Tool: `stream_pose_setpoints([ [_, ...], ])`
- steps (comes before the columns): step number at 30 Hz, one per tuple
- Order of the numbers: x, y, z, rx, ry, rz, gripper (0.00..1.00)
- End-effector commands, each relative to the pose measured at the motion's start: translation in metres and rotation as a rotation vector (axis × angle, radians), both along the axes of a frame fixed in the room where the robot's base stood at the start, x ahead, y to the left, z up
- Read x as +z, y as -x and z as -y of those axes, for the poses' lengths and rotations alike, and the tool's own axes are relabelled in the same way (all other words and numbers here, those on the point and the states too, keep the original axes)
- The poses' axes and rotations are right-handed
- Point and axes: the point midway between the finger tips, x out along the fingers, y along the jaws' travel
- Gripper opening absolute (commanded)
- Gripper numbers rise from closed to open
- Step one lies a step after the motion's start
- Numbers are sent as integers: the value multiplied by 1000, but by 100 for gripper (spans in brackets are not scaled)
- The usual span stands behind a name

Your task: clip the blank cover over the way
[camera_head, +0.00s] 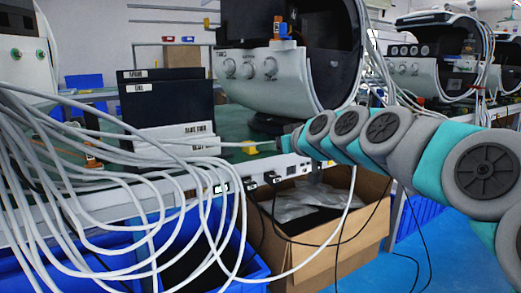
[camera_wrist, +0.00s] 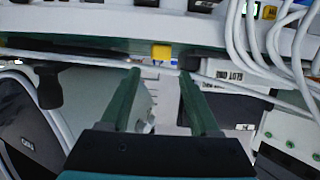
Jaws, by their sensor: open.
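I cannot clearly identify the blank cover or the way it fits over. A small yellow block (camera_head: 249,147) lies on the green bench top near its front edge; it may be the same as the yellow block in the wrist view (camera_wrist: 161,52). My gripper (camera_wrist: 158,75) is open, with two green fingers spread and nothing seen between them; the yellow block shows just beyond the fingertips. In the head view my arm reaches in from the right to the bench's front edge. A white socket strip (camera_head: 292,170) with black plugs runs along that edge.
Many white cables (camera_head: 130,215) hang at left over blue bins. Dark labelled boxes (camera_head: 165,98) and a large white-and-black machine (camera_head: 265,75) stand on the bench. An open cardboard box (camera_head: 325,235) sits below. More machines stand back right.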

Motion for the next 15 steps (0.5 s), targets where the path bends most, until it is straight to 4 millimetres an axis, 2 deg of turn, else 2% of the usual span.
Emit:
stream_pose_setpoints([
  [15,-24,-48,-35,3,3,-9,62],
])
